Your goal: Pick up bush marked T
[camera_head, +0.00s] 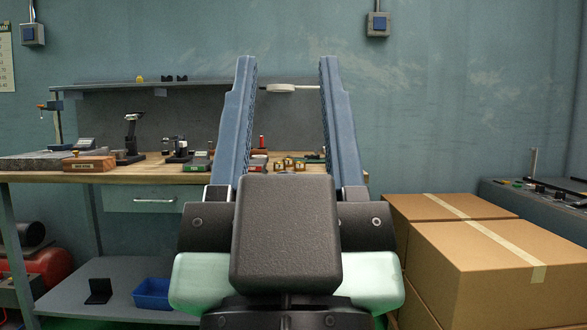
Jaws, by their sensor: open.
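My gripper (288,64) is open and empty, with its two blue fingers pointing up in the picture, in front of the workbench. Between the fingers, further off on the bench top, stand several small brass-coloured pieces (299,166) that look like bushes. They are too small for me to read any marking, so I cannot tell which one bears a T. The fingers and the dark gripper body hide part of the bench near them.
The wooden workbench (150,177) holds a grey plate (32,162), a wooden block (89,163) and small tools. Cardboard boxes (490,265) stand at the right, beside a dark cart (530,200). A blue bin (152,294) sits on the lower shelf.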

